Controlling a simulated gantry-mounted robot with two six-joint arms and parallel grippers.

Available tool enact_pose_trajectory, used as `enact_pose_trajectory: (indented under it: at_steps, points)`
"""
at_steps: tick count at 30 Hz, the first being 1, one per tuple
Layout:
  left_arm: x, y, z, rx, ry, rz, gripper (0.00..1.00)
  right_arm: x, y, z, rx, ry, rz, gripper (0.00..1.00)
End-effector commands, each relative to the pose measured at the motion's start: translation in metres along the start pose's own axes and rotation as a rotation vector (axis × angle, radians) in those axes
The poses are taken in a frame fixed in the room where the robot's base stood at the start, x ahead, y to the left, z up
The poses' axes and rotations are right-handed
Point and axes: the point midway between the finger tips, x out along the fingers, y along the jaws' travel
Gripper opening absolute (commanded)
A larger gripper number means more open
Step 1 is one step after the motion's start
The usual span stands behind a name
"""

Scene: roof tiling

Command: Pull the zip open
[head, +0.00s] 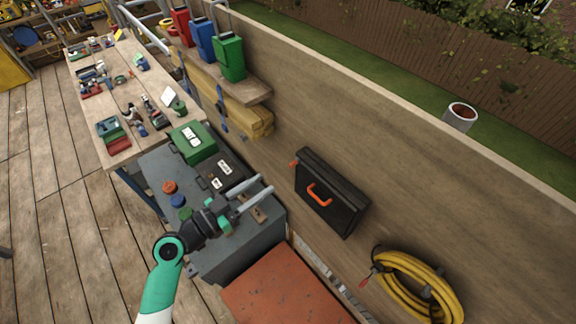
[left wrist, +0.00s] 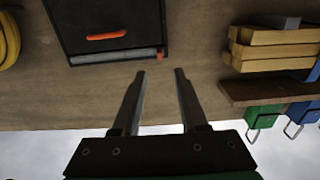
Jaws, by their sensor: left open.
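A black case (head: 325,200) with an orange handle (head: 319,194) is on the wooden wall. A small orange tab (head: 293,163), which looks like the zip pull, is at its upper left corner. In the left wrist view the case (left wrist: 85,20) appears upside down, with the orange tab (left wrist: 160,54) at its lower right corner. A pale strip runs along that edge. My left gripper (head: 268,184) is open and empty, left of the case. In the left wrist view the fingertips (left wrist: 160,74) point at the tab, apart from it. My right gripper is not in view.
A grey bench (head: 215,262) below my left gripper carries a green box (head: 193,150) and a black box (head: 222,177). A coiled yellow hose (head: 420,285) hangs right of the case. Stacked timber (head: 250,122) and colored bins (head: 229,58) are along the wall. A red-brown surface (head: 280,292) is in front.

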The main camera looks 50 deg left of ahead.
Motion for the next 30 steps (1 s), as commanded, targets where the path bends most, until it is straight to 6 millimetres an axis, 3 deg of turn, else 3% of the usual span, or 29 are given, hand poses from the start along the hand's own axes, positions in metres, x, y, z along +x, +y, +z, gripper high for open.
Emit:
enact_pose_trajectory:
  at_steps: [6,12,23,30]
  points:
    - [0.051,0.002,-0.004,0.001,0.0,0.006,0.42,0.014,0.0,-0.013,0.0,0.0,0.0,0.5]
    - [0.084,0.001,-0.003,0.001,0.001,0.003,0.42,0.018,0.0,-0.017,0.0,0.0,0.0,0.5]
    - [0.092,0.001,-0.001,0.002,0.001,0.001,0.42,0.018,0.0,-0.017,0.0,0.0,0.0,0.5]
    - [0.092,0.001,-0.001,0.001,0.001,0.001,0.0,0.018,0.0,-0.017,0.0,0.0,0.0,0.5]
